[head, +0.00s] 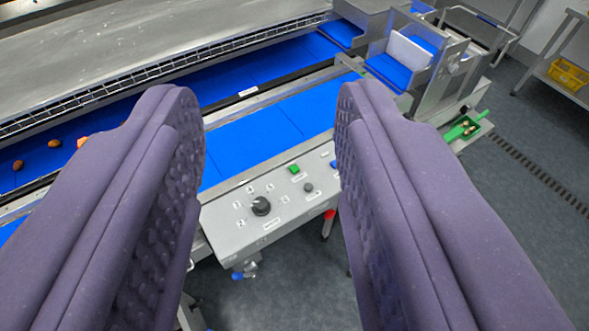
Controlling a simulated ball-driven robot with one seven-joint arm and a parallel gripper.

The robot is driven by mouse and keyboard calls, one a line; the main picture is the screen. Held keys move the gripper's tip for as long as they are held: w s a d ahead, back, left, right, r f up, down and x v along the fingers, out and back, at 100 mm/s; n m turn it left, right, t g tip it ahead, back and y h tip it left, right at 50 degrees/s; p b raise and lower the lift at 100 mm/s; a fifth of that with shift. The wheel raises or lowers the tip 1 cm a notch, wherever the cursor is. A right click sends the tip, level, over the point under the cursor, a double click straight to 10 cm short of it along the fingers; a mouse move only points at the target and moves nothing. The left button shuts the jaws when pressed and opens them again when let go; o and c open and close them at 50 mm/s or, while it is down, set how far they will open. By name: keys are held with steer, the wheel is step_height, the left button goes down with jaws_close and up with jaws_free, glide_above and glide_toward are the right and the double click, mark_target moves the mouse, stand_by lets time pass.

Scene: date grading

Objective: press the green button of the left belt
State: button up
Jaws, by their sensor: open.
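My gripper (262,108) is open and empty. Its two purple padded fingers reach in from the left and right, with the control box (236,236) showing in the gap between them. The green button (294,169) is a small square on the top of this grey box, near its belt side, and it appears apart from the fingers. A black knob (261,206) with number labels around it sits left of and nearer than the green button. A blue belt (270,128) runs behind the box. Whether this belt is the left one, I cannot tell.
A second blue belt (225,85) with several dates at the left lies beyond a metal rail. A small dark knob (308,187) and a blue button, partly hidden by the right finger, are also on the box.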

jaws_close()
stand_by(1.4)
